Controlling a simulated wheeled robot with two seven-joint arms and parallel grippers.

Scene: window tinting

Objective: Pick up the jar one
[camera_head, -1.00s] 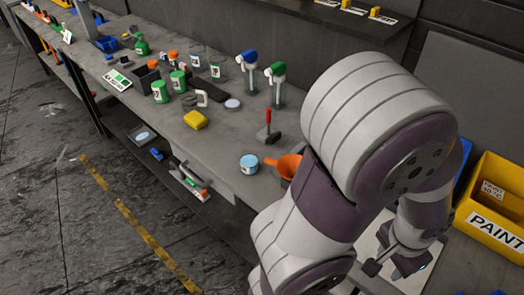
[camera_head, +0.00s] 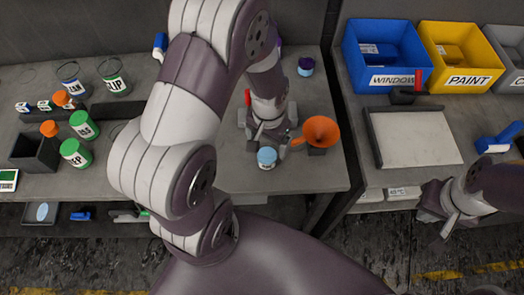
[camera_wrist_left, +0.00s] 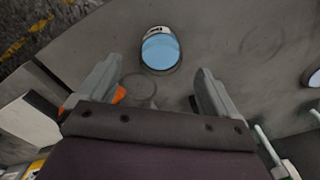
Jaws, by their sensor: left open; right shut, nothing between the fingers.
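A small jar with a light blue lid (camera_head: 267,158) stands upright near the front edge of the grey workbench. I take it to be jar one; its label is too small to read. My left gripper (camera_head: 269,146) points down just behind this jar. The left wrist view shows the jar (camera_wrist_left: 160,50) ahead of the two spread fingers (camera_wrist_left: 157,72), with nothing held between them. Contact with the jar is not visible. My right gripper (camera_head: 437,215) is at the lower right, away from the jar, shut and empty.
An orange funnel (camera_head: 321,132) stands close to the jar's right. Green-lidded jars (camera_head: 75,152) are on the left. Blue (camera_head: 384,55) and yellow (camera_head: 458,60) bins and a pale board (camera_head: 415,138) are on the right.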

